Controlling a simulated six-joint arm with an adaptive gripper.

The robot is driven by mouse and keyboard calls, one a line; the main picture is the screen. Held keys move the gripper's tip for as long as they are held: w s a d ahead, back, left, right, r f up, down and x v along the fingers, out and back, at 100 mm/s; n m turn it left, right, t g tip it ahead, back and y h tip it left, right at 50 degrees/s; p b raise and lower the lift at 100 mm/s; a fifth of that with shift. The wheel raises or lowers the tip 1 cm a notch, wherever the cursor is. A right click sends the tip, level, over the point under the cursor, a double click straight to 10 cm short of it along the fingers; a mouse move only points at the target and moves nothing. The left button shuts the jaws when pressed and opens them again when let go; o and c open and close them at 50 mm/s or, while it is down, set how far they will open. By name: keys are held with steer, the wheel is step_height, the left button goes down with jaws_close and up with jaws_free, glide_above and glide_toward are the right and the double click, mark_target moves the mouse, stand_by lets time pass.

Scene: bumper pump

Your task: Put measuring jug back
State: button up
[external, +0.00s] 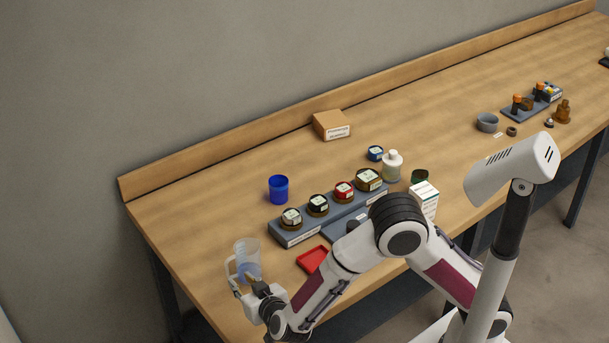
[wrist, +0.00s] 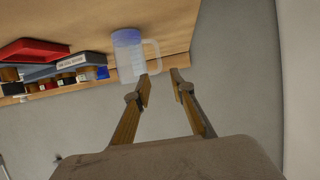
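The measuring jug (external: 246,256) is clear with a bluish lower part. It appears upright at the near left end of the bench, with its handle toward the left in the external view. It also shows in the wrist view (wrist: 127,58), where the scene looks upside down and its handle points right. My gripper (wrist: 161,76) is open, with its two fingers apart and the handle just beyond their tips. In the external view my gripper (external: 250,288) is low beside the jug and partly covers its base. I cannot tell whether a finger touches it.
A red tray (external: 312,260) and a grey rack (external: 286,240) with several labelled jars are right of the jug. A blue cup (external: 278,189) stands behind. A cardboard box (external: 332,125) is near the back ledge. The bench (external: 190,210) is bare left of the cup.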

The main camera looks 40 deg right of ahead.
stand_by(0.3)
steer(key=w+d+r+g+y, duration=0.1)
steer(key=w+d+r+y, duration=0.1)
steer(key=r, duration=0.3)
steer(key=w+d+r+y, duration=0.1)
steer(key=w+r+y, duration=0.15)
steer(key=r, duration=0.25)
steer(key=s+d+r+n+g+y, duration=0.2)
steer(key=s+d+r, duration=0.3)
steer(key=d+r, duration=0.15)
steer(key=s+d+f+g+h, duration=0.2)
steer(key=s+d, duration=1)
steer(key=d, duration=0.1)
steer(key=s+d+f+g+h, duration=0.2)
steer(key=s+d+h, duration=0.1)
steer(key=s+d, duration=0.9)
steer(key=shift+d+m+g, duration=0.3)
steer(key=shift+d+g, duration=0.1)
steer(key=shift+d, duration=0.5)
